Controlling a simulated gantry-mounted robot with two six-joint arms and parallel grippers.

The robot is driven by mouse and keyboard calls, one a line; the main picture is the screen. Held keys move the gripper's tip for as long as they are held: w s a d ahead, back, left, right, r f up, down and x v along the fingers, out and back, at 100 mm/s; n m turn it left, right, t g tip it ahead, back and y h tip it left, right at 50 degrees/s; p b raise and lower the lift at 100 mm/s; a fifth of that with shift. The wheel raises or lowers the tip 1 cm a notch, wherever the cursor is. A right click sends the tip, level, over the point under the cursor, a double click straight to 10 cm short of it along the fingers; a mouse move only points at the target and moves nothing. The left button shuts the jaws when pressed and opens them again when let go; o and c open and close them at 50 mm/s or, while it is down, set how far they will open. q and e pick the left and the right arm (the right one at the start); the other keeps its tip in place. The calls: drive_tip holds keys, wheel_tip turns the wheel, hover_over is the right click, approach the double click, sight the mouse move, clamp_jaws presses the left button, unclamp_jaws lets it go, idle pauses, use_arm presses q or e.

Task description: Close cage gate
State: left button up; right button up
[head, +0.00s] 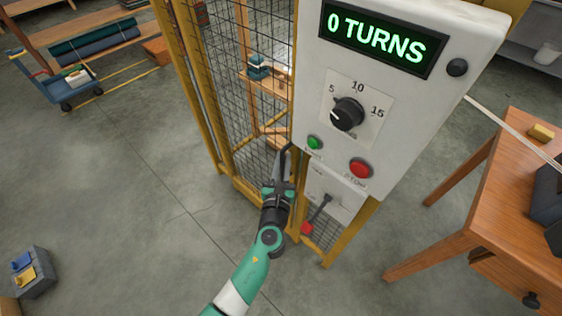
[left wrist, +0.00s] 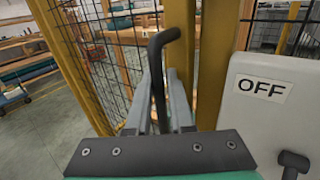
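The cage gate (head: 222,75) is a wire mesh panel in a yellow frame, left of the white control box. Its mesh also shows in the left wrist view (left wrist: 100,60). A black bent handle (left wrist: 158,75) stands in front of a yellow upright. My left gripper (head: 284,165) is at the handle, beside the box's lower left corner. In the left wrist view its grey fingers (left wrist: 159,100) lie close on both sides of the handle and look shut on it. Whether the gate is flush with its frame is hard to tell. My right gripper is not in view.
The control box (head: 400,120) carries a "0 TURNS" display (head: 380,38), a dial, green and red buttons, and a lever (head: 320,207) below. A wooden table (head: 500,200) stands at right. A blue cart (head: 65,85) is far left, a grey bin (head: 35,275) lower left.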

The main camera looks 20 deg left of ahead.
use_arm(q)
drive_tip(key=o, duration=0.4)
drive_tip(key=shift+d, duration=0.1)
drive_tip(key=shift+c, duration=0.2)
drive_tip(key=shift+r, duration=0.1)
drive_tip(key=shift+w+r, duration=0.1)
drive_tip(key=s+d+p, duration=0.1)
drive_tip(key=s+p, duration=0.4)
drive_tip(key=s, duration=0.6)
drive_tip(key=shift+s+d+f+p, duration=0.2)
drive_tip(key=shift+s+p, duration=0.15)
drive_tip(key=shift+p, duration=0.05)
